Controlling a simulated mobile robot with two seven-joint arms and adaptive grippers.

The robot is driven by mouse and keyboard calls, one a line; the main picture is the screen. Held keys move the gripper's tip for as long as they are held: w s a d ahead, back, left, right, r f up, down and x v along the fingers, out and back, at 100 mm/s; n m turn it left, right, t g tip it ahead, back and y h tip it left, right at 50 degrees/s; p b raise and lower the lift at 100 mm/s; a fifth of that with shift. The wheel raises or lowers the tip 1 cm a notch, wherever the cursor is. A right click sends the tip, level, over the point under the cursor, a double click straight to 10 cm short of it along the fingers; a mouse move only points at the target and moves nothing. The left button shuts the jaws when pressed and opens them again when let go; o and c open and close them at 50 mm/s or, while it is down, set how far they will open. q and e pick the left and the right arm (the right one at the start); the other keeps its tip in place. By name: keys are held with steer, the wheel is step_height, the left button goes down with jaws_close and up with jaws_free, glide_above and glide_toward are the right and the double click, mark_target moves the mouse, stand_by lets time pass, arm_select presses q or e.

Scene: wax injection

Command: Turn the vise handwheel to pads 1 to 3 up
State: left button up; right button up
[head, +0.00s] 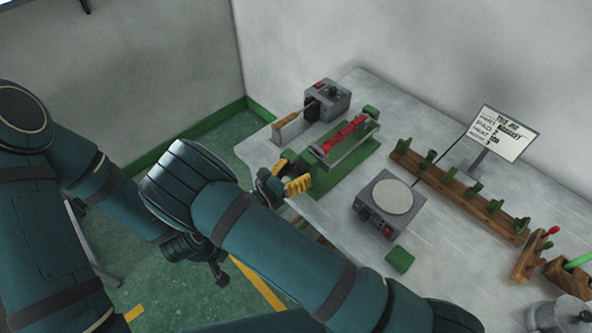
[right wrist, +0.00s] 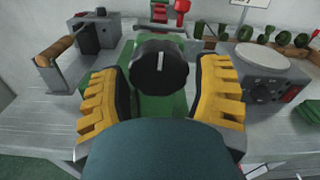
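The vise has a green base (head: 349,168) and a rail carrying red pieces (head: 345,135); it stands near the table's left front edge. In the right wrist view the handwheel (right wrist: 160,65) is a round black knob with a white line pointing up. My right gripper (head: 284,181) is at the vise's near end, its yellow fingers open. In the right wrist view the right gripper (right wrist: 160,78) has one finger on each side of the handwheel, with gaps visible. The head view hardly shows the handwheel. My left gripper (head: 216,272) hangs low over the floor; its fingers are unclear.
A grey box (head: 328,99) and a wooden-handled tool (head: 287,124) stand left of the vise. A grey unit with a round plate (head: 391,197), a green block (head: 400,260), a wooden rack (head: 452,190) and a sign (head: 502,133) are to the right.

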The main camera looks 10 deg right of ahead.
steer(key=shift+o, duration=0.9)
steer(key=shift+r, duration=0.1)
step_height(320, 180, up, 10)
stand_by(0.3)
